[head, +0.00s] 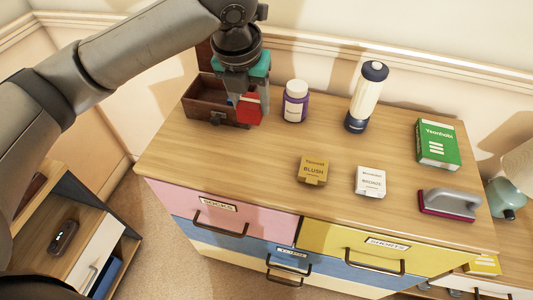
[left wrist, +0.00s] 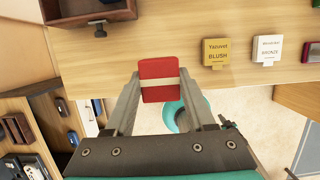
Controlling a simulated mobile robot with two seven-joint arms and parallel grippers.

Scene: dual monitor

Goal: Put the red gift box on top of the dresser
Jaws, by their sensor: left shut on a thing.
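The red gift box (head: 250,109) is small, with a pale band seen around it in the left wrist view (left wrist: 158,70). My left gripper (head: 246,98) points down and is shut on it, with one finger on each side. The dresser (head: 235,160) has a light wood top and pink, blue and yellow drawers. In the head view the box overlaps the back left of the dresser top; in the left wrist view it shows across the top's edge. I cannot tell how far above the top it is. My right gripper is not in view.
The middle has bare room.

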